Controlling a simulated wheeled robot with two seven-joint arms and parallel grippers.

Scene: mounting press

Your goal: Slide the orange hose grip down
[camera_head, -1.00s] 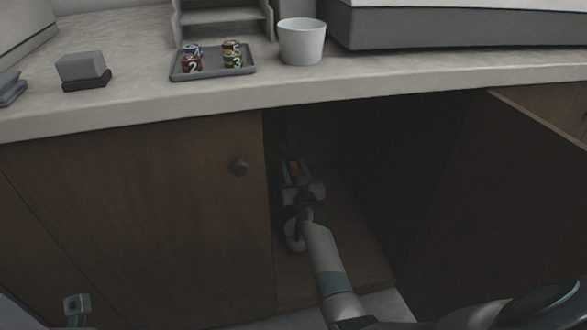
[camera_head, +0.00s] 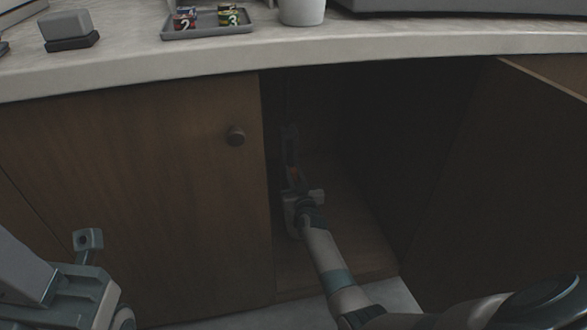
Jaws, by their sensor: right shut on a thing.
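My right gripper (camera_head: 292,178) is inside the open, dark cupboard, just right of the closed door's edge. The hose itself is too dark to make out clearly. My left gripper (camera_head: 88,240) shows only in part at the lower left, outside the cupboard in front of the closed door. Its fingers cannot be made out well enough to tell their opening.
The open door (camera_head: 500,190) stands at right. Above, the counter (camera_head: 130,75) carries a grey tray (camera_head: 207,33) of numbered cans, a white cup (camera_head: 302,10) and a grey block (camera_head: 68,27).

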